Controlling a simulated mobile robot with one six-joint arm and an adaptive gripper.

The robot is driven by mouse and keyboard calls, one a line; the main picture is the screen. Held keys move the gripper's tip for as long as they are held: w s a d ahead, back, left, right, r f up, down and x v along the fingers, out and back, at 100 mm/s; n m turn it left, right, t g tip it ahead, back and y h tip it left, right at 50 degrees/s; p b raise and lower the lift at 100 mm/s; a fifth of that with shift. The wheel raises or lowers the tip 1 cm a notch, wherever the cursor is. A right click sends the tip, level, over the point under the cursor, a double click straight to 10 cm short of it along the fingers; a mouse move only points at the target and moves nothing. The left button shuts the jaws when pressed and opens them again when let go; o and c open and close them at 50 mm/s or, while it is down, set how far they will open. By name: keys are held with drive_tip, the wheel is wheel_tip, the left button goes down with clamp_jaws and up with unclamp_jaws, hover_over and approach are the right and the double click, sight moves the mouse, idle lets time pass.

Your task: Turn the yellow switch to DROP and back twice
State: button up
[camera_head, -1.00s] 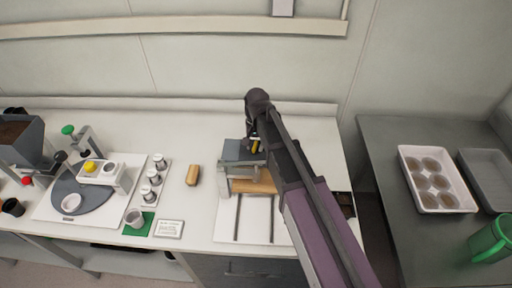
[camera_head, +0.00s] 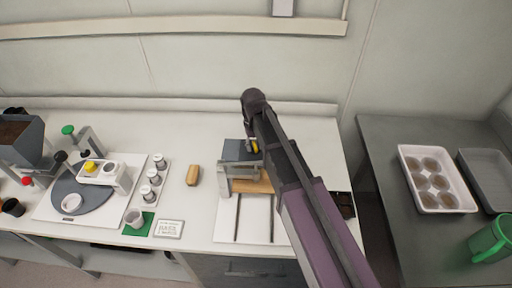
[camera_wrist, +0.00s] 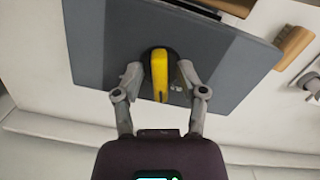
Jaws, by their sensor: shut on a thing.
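The yellow switch (camera_wrist: 159,75) is an elongated yellow handle on a dark round base, set on a grey panel (camera_wrist: 95,50). In the wrist view it points nearly straight up and down the picture. My gripper (camera_wrist: 159,80) has its two fingers on either side of the handle and is shut on it. In the head view a bit of the yellow switch (camera_head: 255,146) shows beside my arm at the back of the grey panel (camera_head: 236,152). My arm hides much of the panel there. No DROP marking can be read.
A wooden block (camera_head: 193,175) lies left of the panel's stand. A white plate with dark slots (camera_head: 254,222) lies in front. A white tray of brown discs (camera_head: 437,180) sits on the right bench.

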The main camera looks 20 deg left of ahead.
sight(255, 145)
idle(0.4)
drive_tip(key=shift+n, duration=2.6)
drive_tip(key=o, duration=0.6)
drive_tip(key=shift+a+f, duration=0.1)
drive_tip(key=shift+o, duration=0.2)
wheel_tip(255, 145, up, 8)
drive_tip(key=p, duration=0.8)
